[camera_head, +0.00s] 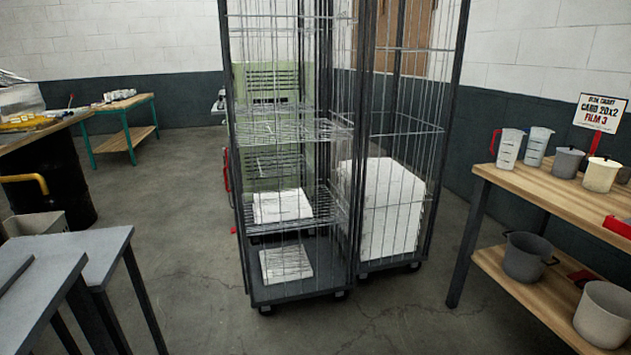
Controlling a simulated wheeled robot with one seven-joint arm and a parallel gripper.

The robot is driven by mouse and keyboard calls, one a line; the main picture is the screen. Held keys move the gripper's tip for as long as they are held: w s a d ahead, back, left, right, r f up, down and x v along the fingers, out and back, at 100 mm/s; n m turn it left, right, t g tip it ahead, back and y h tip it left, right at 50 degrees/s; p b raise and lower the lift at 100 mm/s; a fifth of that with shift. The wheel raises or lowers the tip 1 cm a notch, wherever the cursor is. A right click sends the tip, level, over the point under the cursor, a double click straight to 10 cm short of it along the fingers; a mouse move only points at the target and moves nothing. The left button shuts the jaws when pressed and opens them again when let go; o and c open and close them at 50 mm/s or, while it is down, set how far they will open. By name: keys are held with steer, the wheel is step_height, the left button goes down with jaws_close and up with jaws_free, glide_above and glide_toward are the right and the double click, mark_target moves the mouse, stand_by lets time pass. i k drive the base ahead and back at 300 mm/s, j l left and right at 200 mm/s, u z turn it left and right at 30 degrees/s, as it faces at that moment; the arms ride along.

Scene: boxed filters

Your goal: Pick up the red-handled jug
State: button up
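A clear measuring jug with a red handle (508,149) stands upright near the left end of the wooden table (535,187) at the right. Its red handle is on the jug's left side. A similar clear jug with a blue-grey look (537,147) stands just to its right and behind it. My gripper is not in view, and nothing is seen touching the jug.
Grey pots (567,162) and a cream pot (601,175) stand right of the jugs, by a sign (599,112). More pots (526,257) sit on the lower shelf. Wire cage trolleys (345,150) fill the middle. Open floor (420,300) lies before the table; grey tables (90,255) stand left.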

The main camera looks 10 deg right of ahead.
mark_target(511, 139)
steer(key=i+j+z, duration=0.1)
steer(key=i+z, duration=0.35)
steer(key=i, duration=1.5)
steer(key=i+z, duration=0.1)
steer(key=i, duration=0.7)
steer(key=i+j+z, duration=0.1)
steer(key=i, duration=0.7)
